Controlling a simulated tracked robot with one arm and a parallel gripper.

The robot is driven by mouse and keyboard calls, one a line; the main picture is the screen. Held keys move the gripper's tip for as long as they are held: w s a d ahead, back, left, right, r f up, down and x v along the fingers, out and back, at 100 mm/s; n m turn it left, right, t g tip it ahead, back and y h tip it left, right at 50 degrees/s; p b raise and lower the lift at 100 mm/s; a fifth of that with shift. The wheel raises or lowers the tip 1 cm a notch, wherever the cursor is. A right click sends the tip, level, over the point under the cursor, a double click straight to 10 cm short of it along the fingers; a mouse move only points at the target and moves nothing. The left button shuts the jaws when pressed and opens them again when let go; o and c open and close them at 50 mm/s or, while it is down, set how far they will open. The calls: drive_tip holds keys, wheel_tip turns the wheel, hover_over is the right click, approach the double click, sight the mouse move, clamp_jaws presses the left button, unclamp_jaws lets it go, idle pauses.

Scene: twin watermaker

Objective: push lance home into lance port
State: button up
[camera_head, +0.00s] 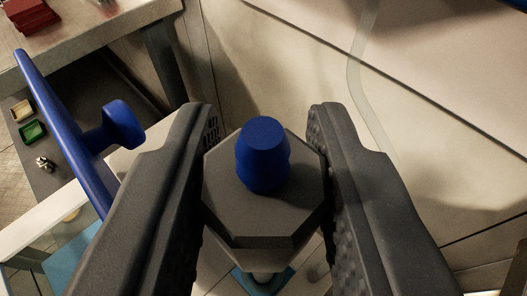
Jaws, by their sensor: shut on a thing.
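My gripper (264,125) reaches in from the bottom of the view, with one dark finger on each side. It is shut on a grey, many-sided block (265,218) with a blue rounded knob on top, which I take to be the lance. The fingers press on the block's left and right sides. Below the block a small pale round part (262,278) shows over a blue square patch (250,285). The block hides most of what lies beneath it. I cannot make out the lance port, or whether the lance is in it.
A long blue bar (62,125) with a blue knob (124,124) slants close to the left finger. A bench (90,28) with red blocks (28,15) is at upper left. Below it are small yellow and green trays (32,131). A pale panel (440,110) fills the right.

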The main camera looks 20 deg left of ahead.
sight(263, 278)
drive_tip(key=shift+f+b, duration=2.1)
drive_tip(key=shift+f, duration=3.55)
drive_tip(key=o, duration=0.9)
drive_tip(key=shift+v, duration=0.75)
drive_tip(key=shift+b+v, duration=0.6)
drive_tip(key=shift+v, duration=2.35)
drive_tip(key=shift+d, duration=0.1)
